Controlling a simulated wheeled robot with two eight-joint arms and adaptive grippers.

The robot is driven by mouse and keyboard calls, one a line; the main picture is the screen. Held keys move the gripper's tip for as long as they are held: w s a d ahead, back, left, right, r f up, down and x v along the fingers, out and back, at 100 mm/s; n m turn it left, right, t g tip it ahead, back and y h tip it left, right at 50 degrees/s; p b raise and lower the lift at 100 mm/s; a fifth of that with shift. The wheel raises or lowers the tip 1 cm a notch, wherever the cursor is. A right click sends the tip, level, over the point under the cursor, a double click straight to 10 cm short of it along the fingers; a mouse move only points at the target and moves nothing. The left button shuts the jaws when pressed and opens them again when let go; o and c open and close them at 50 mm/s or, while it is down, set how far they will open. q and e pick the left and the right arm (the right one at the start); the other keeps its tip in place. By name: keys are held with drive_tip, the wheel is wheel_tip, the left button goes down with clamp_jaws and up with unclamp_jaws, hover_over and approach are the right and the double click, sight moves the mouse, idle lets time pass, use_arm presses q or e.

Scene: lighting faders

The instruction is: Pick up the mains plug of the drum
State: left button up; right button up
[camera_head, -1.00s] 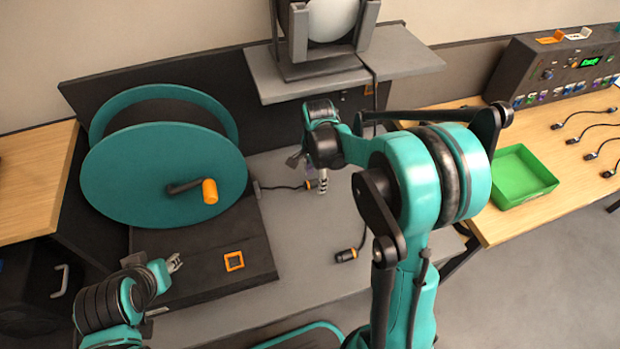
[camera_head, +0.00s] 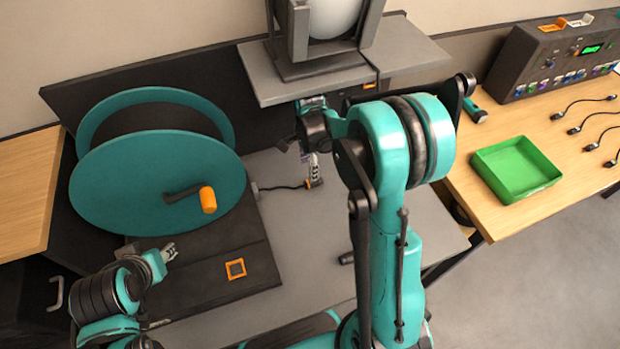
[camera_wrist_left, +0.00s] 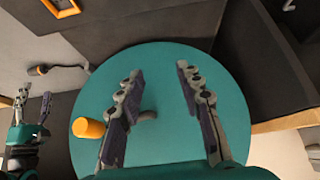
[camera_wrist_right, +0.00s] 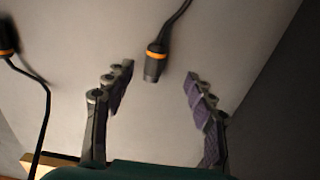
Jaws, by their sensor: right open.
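The mains plug (camera_head: 317,183), black with an orange ring, lies on the grey table at the end of a short black cable from the teal drum (camera_head: 150,195). My right gripper (camera_head: 313,174) is right at it in the head view. In the right wrist view the plug (camera_wrist_right: 155,62) shows just beyond and between the open, empty fingertips (camera_wrist_right: 160,75), not held. The plug also shows in the left wrist view (camera_wrist_left: 38,70). My left gripper (camera_head: 170,252) is near the drum's base; in the left wrist view its fingers (camera_wrist_left: 160,71) are open and empty.
A second black connector (camera_head: 346,257) lies nearer the front, partly behind my right arm; it shows at the right wrist view's left edge (camera_wrist_right: 6,42). A grey shelf (camera_head: 415,62) overhangs the table's back. A green tray (camera_head: 515,170) stands on the wooden desk at right.

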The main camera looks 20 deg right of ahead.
sight(313, 183)
wheel_tip(313, 183, down, 3)
drive_tip(key=shift+s+r+b, duration=0.15)
drive_tip(key=shift+b, duration=0.4)
drive_tip(key=f, duration=0.1)
drive_tip(key=f+b, duration=0.1)
drive_tip(key=f, duration=0.1)
drive_tip(key=f+b, duration=0.1)
drive_tip(key=f, duration=0.1)
drive_tip(key=shift+s+d, duration=0.2)
drive_tip(key=shift+d, duration=0.15)
drive_tip(key=shift+r, duration=0.1)
clamp_jaws()
drive_tip(key=shift+r, duration=0.1)
